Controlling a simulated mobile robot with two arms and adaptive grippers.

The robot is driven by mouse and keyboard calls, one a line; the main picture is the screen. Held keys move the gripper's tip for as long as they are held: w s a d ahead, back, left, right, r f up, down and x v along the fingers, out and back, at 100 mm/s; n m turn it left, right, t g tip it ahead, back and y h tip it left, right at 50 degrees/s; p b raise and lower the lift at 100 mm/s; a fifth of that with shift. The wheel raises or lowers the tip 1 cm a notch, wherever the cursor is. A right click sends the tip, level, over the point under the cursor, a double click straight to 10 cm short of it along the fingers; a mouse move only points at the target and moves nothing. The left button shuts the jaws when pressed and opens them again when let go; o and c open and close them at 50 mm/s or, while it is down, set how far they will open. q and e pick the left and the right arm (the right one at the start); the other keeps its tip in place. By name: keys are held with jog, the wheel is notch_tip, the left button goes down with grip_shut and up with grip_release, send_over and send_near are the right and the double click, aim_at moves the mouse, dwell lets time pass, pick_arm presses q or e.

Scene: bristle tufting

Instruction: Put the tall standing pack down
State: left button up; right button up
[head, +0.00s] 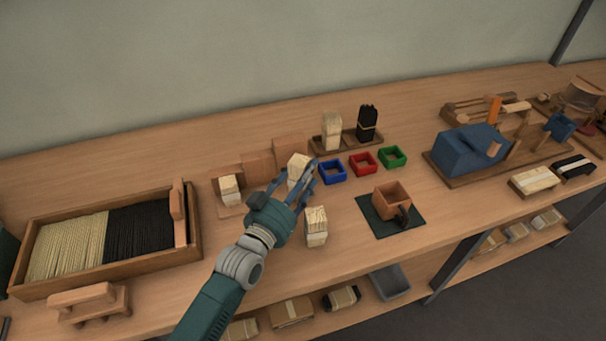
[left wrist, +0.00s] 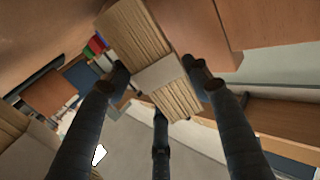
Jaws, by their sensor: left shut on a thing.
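My left gripper (head: 298,181) is shut on a pale bristle pack (head: 299,166), held in front of the wooden blocks. In the left wrist view the pack (left wrist: 128,27) is tilted between the fingers (left wrist: 158,72), with a paper band around its middle. The gripper hides its lower part in the head view, so I cannot tell whether it touches anything below. Another pale pack (head: 316,222) stands on the table just right of my gripper, and a shorter one (head: 229,189) stands to the left. A tall pale pack (head: 332,128) stands at the back beside a black one (head: 367,121).
Blue (head: 332,172), red (head: 363,163) and green (head: 393,157) square trays sit right of the gripper. A brown box (head: 391,197) stands on a dark mat (head: 372,225). A wooden tray (head: 34,290) of bristles is at left. Bare tabletop lies between the near pack and the mat.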

pick_arm(q)
jog(key=o, duration=1.2)
jog(key=v, duration=1.2)
jog(key=shift+r, duration=0.1)
